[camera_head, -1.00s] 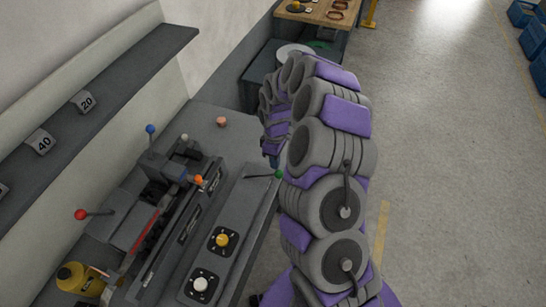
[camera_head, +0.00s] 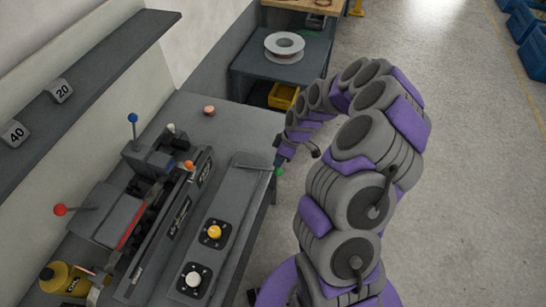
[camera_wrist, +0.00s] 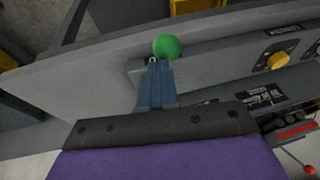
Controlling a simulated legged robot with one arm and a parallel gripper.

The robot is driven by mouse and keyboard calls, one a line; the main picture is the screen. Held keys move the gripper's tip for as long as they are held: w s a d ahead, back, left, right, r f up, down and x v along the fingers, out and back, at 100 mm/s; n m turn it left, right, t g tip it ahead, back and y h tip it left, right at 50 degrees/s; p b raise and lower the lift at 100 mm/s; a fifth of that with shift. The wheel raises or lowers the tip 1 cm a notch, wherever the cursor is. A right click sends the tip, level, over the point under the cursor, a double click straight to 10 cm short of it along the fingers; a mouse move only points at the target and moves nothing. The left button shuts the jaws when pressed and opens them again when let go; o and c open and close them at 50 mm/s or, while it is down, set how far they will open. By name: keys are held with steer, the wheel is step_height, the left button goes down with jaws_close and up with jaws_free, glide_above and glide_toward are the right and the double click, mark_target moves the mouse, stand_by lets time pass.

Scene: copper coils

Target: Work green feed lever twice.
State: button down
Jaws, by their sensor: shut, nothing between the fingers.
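The green feed lever's ball knob (camera_head: 278,171) is at the right end of a thin rod on the machine's front panel in the head view. In the wrist view the green knob (camera_wrist: 167,46) sits just beyond my fingertips. My gripper (camera_wrist: 155,66) is shut and empty, its blue fingers together right by the knob; whether they touch it I cannot tell. In the head view my gripper (camera_head: 279,160) is partly hidden by the arm, at the knob.
The panel holds a yellow knob (camera_head: 214,232) and a white knob (camera_head: 193,279). Red (camera_head: 60,210), blue (camera_head: 132,118) and orange (camera_head: 189,165) ball levers stand on the machine to the left. A side table (camera_head: 300,68) stands behind. Open floor lies to the right.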

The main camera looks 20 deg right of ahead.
step_height(320, 180, down, 7)
steer(key=s+d+b, duration=0.1)
steer(key=b, duration=0.3)
steer(key=shift+s+d, duration=0.3)
steer(key=shift+d, duration=0.05)
stand_by(0.3)
